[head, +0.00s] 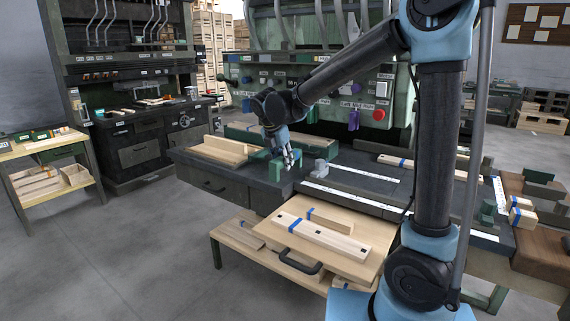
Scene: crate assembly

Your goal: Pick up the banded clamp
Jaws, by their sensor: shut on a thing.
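My gripper (289,160) is low over the dark bench top, near the bench's front left corner. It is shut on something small. A green clamp-like piece (276,171) sits directly at the fingers and appears to be the held thing. The fingers cover part of it, and I cannot make out a band on it at this size. I cannot tell whether it is touching the bench.
Light boards (220,148) lie left of my gripper, and a grey block (320,169) stands to its right. A lower wooden board (325,260) with a black handle holds blue-banded planks (315,233). A control panel (335,95) rises behind the bench.

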